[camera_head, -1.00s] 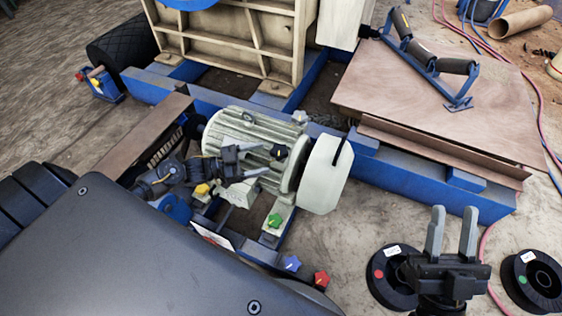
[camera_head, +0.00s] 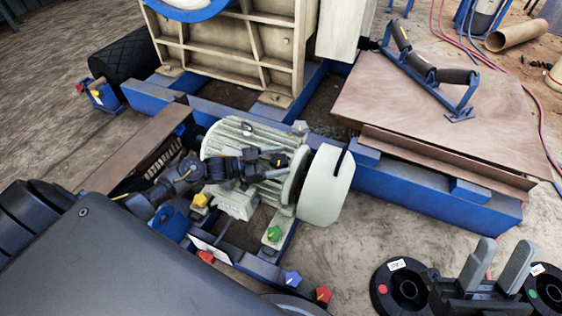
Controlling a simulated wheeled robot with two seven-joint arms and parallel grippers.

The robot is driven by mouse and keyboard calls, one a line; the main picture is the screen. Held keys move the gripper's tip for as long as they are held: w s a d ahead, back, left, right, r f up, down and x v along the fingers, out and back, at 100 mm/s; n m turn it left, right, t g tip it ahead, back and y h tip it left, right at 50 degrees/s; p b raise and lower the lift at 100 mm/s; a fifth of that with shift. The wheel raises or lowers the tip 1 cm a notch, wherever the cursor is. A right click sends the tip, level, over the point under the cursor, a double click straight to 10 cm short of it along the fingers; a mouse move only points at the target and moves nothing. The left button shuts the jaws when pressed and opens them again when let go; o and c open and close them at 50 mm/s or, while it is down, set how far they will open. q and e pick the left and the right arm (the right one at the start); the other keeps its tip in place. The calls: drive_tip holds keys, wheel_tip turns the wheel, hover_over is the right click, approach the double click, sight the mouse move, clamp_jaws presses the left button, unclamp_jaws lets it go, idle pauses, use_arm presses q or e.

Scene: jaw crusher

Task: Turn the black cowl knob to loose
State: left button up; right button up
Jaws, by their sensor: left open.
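The black cowl knob (camera_head: 281,160) sits on the pale green motor (camera_head: 228,137), close to the white rounded cowl (camera_head: 327,186). Only part of the knob shows, as my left gripper is right at it. My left gripper (camera_head: 273,164) reaches in from the left over the motor. Its jaws are open, with the knob at or between the fingertips; contact cannot be told. My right gripper (camera_head: 497,262) is open and empty at the lower right, in front of the cable reels.
Other knobs are yellow (camera_head: 200,200), green (camera_head: 274,233), blue (camera_head: 292,278) and red (camera_head: 323,293). A blue steel frame (camera_head: 430,199) runs behind the motor. Black reels (camera_head: 402,284) lie at the lower right.

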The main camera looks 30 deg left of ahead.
use_arm(q)
drive_tip(key=shift+w+d, duration=0.35)
drive_tip(key=shift+d, duration=0.05)
